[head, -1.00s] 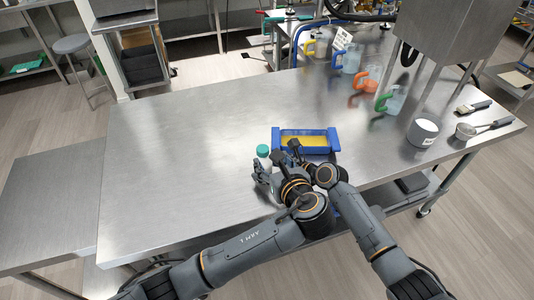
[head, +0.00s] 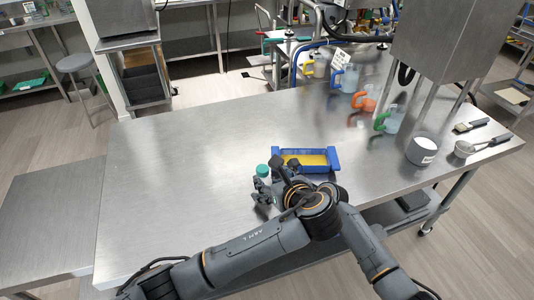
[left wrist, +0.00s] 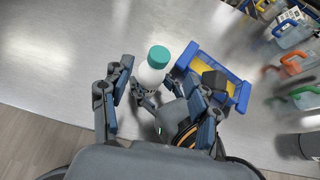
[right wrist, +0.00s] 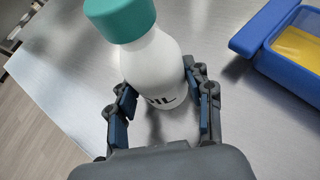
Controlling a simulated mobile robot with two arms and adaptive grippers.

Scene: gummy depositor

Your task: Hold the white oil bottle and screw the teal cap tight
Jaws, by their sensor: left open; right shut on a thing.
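The white oil bottle (right wrist: 152,62) stands upright on the steel table, with dark lettering low on its side. The teal cap (right wrist: 120,14) sits on its top; how tight it is cannot be told. My right gripper (right wrist: 160,90) is shut around the bottle's lower body. In the left wrist view the cap (left wrist: 158,56) and bottle (left wrist: 149,76) show beyond the spread fingers of my left gripper (left wrist: 160,92), which is open and empty. In the head view the cap (head: 263,170) shows, but my arms and grippers hide most of the bottle.
A blue tray (head: 334,157) with yellow contents lies just right of the bottle. The table's left half is clear. My two forearms cross close together.

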